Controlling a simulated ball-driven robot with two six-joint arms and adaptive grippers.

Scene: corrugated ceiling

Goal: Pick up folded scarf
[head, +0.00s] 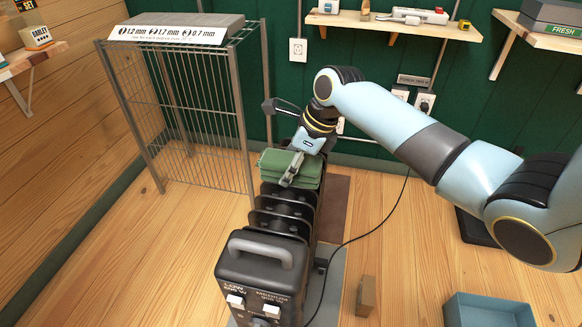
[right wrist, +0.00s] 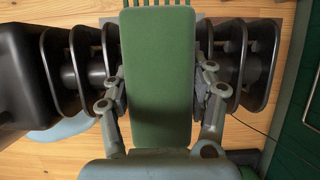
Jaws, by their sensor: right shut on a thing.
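The folded scarf (head: 284,163) is a green folded bundle resting on top of the black oil-filled heater (head: 287,222), toward its far end. In the right wrist view the scarf (right wrist: 157,75) fills the middle as a long green block. My right gripper (head: 291,174) reaches down to the scarf from above. In the right wrist view my right gripper (right wrist: 160,97) has one finger against each side of the scarf and is shut on it. The heater's fins show on both sides of the scarf there. My left gripper is not in view.
A wire rack (head: 180,120) stands left of the heater. A wall shelf (head: 390,24) with small items hangs behind my arm. A blue bin (head: 488,311) and a small wooden block (head: 366,296) are on the floor at right. A black cord (head: 372,232) crosses the floor.

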